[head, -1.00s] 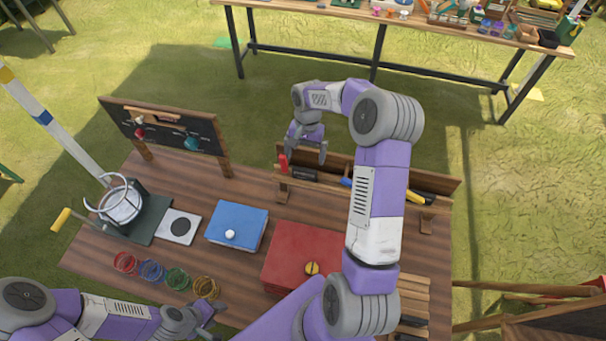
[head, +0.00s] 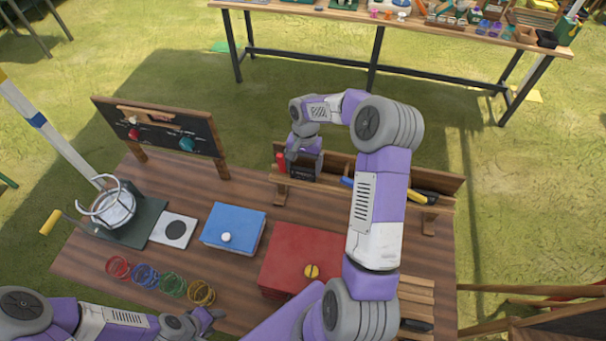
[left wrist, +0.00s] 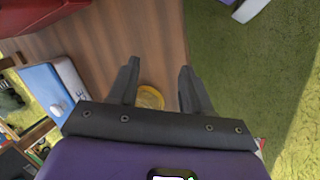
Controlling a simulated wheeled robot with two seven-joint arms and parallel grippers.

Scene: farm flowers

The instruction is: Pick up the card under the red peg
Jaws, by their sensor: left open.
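A dark board (head: 165,150) stands on posts at the table's back left. A small red peg (head: 133,134) is on its left and a teal peg (head: 187,144) on its right. I cannot make out a separate card under the red peg. My right gripper (head: 304,174) is down at the wooden rack, with its fingers about a small dark block (head: 302,172); whether they press on it is unclear. My left gripper (head: 216,322) is low at the table's front edge. In the left wrist view its fingers (left wrist: 157,75) are apart and empty.
A red upright object (head: 281,162) stands at the rack (head: 368,160), beside my right gripper. On the table are a blue box (head: 234,218), a red box (head: 300,250), a white tile with a dark disc (head: 175,230), and several coloured rings, including a yellow one (head: 201,293).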

